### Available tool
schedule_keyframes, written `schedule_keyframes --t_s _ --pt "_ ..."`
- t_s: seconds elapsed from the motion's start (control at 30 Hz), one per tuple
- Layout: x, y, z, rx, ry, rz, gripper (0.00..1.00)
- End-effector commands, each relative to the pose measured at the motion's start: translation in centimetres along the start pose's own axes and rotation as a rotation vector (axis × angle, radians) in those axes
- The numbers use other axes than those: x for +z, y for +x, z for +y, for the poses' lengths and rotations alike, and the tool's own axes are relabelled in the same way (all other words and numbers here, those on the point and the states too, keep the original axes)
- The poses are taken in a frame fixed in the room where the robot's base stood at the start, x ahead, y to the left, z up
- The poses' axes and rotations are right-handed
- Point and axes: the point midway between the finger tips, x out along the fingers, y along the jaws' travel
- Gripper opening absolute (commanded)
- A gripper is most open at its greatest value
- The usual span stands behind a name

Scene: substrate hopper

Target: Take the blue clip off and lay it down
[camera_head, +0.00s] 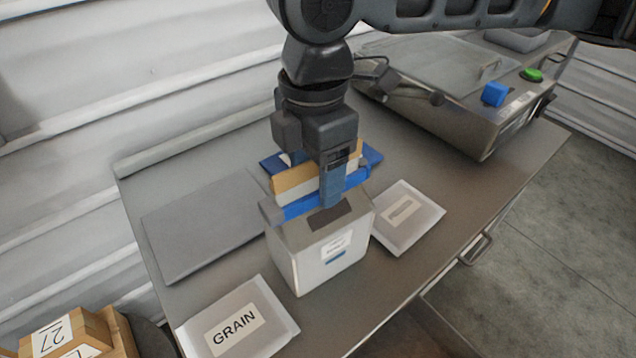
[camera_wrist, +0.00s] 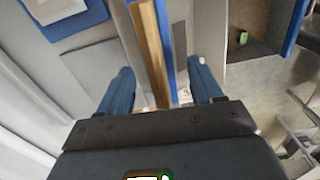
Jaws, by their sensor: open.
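The blue clip (camera_head: 298,207) is a long bar lying across the upper part of a pale bag or box (camera_head: 297,262) with a white label. A tan strip (camera_head: 292,179) stands up just behind the clip. My gripper (camera_head: 334,190) points down over the clip, nearer its right end, and hides part of it. In the wrist view the open fingers (camera_wrist: 161,68) stand on either side of the tan strip (camera_wrist: 150,45) and the thin blue clip edge (camera_wrist: 166,45). I cannot tell whether either finger touches them.
A GRAIN packet (camera_head: 238,322) lies at the front left, another white packet (camera_head: 408,216) to the right. A flat grey panel (camera_head: 195,230) lies left, with clear metal table around it. A machine with blue (camera_head: 495,94) and green (camera_head: 531,74) buttons stands at the back right.

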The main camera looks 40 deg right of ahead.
Motion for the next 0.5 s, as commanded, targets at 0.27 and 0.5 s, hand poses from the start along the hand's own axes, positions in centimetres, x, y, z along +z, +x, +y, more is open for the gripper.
schedule_keyframes --t_s 0.27,0.5 --pt "0.00 1.12 -0.02 0.000 0.000 0.001 0.66" --pt "0.00 1.08 -0.01 0.000 0.000 0.001 0.51"
